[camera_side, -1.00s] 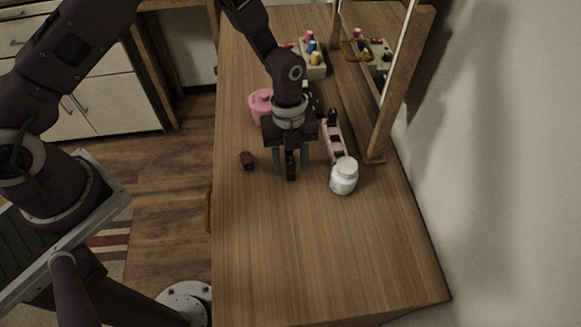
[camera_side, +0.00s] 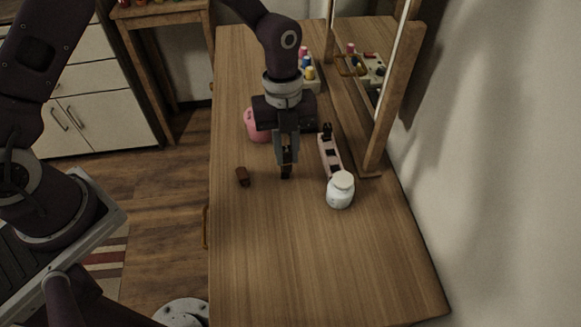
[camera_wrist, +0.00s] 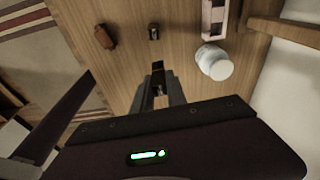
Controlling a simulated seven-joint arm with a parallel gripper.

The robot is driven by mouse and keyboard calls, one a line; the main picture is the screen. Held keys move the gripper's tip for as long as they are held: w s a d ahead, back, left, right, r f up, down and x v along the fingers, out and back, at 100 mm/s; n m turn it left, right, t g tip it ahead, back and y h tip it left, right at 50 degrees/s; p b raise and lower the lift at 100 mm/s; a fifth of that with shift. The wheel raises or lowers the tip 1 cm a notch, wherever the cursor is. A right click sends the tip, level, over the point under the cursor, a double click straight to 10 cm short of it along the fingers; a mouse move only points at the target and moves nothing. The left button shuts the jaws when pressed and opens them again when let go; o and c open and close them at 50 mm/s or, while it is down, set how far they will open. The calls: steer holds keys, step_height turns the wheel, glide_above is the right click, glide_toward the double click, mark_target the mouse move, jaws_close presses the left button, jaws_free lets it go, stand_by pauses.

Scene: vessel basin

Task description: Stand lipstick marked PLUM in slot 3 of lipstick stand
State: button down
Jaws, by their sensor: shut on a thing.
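The lipstick stand (camera_side: 330,157) is a pale pink, narrow block with dark slots, right of my gripper; part of it shows in the wrist view (camera_wrist: 215,18). A dark upright piece (camera_side: 326,130) is at its far end. My gripper (camera_side: 287,163) points down over the table, left of the stand. It is shut on a small dark piece, seen between the fingertips in the wrist view (camera_wrist: 158,70); its marking is not readable. Another small dark piece (camera_wrist: 153,33) is on the table just beyond the fingers. I cannot read PLUM or slot numbers anywhere.
A brown piece (camera_side: 243,176) lies left of my gripper. A pink container (camera_side: 257,124) is behind it. A holder with coloured tops (camera_side: 308,72) and a mirror stand farther back. The near table is clear.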

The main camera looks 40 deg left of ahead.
mark_target(337, 159)
steer(key=w+d+r+n+t, duration=0.2)
steer(key=w+d+n, duration=0.5)
steer(key=w+n, duration=0.7)
steer(key=s+f+n, duration=0.1)
steer(key=f, duration=0.2)
steer(key=s+f+n, duration=0.1)
steer(key=f, duration=0.2)
steer(key=s+f+n, duration=0.1)
steer(key=f, duration=0.3)
steer(key=shift+a+f, duration=0.1)
steer(key=shift+a, duration=0.1)
steer(key=shift+f, duration=0.1)
steer(key=c, duration=1.3)
jaws_free()
steer(key=shift+c, duration=0.2)
